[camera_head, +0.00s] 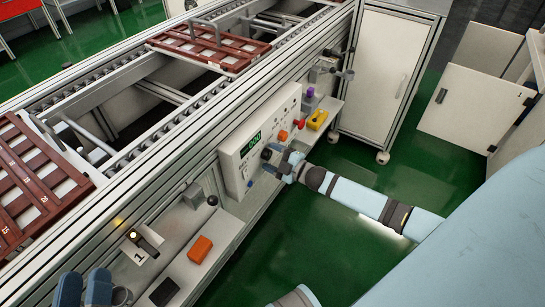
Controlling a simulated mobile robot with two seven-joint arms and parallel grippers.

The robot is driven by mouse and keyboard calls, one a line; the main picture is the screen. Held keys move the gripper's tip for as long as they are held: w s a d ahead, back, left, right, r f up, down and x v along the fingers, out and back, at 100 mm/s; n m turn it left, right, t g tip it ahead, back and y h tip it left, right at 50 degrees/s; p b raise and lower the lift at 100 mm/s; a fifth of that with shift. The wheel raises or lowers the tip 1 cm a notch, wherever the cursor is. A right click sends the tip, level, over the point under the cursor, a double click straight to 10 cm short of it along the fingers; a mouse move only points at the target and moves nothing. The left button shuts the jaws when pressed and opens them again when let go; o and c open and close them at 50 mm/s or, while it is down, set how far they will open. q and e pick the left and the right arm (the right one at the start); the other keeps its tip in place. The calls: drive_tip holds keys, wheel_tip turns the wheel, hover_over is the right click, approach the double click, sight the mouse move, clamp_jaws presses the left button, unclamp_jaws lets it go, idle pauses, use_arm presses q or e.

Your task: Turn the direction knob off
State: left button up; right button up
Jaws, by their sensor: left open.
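The control panel (232,160) is a pale box on the conveyor's side with a green lit display (254,140). A dark knob (266,154) shows on its face below the display; its label and setting are too small to read, so I cannot tell whether it is the direction knob. My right gripper (276,160) is at the panel's front, close to this knob and partly covering the panel's lower face. I cannot tell whether it touches the knob, or how far its fingers are apart. My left gripper (84,288) is at the bottom left, open and empty, away from the panel.
An orange button (283,135) and a red one (299,124) sit on the panel's right part. The shelf below holds an orange block (200,249) and a yellow item (317,119). A white cabinet (385,75) stands beyond. The green floor (270,265) is open.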

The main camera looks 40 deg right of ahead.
sight(270, 155)
drive_tip(key=p+v, duration=0.1)
drive_tip(key=v, duration=0.3)
use_arm(q)
wheel_tip(270, 155, down, 6)
drive_tip(key=a+g+y+p, duration=0.2)
drive_tip(key=shift+g+y, duration=0.3)
use_arm(e)
drive_tip(key=v, duration=0.9)
drive_tip(key=shift+s+d, duration=0.2)
drive_tip(key=shift+s, duration=0.15)
use_arm(q)
drive_tip(key=shift+r, duration=0.2)
use_arm(e)
drive_tip(key=shift+f, duration=0.1)
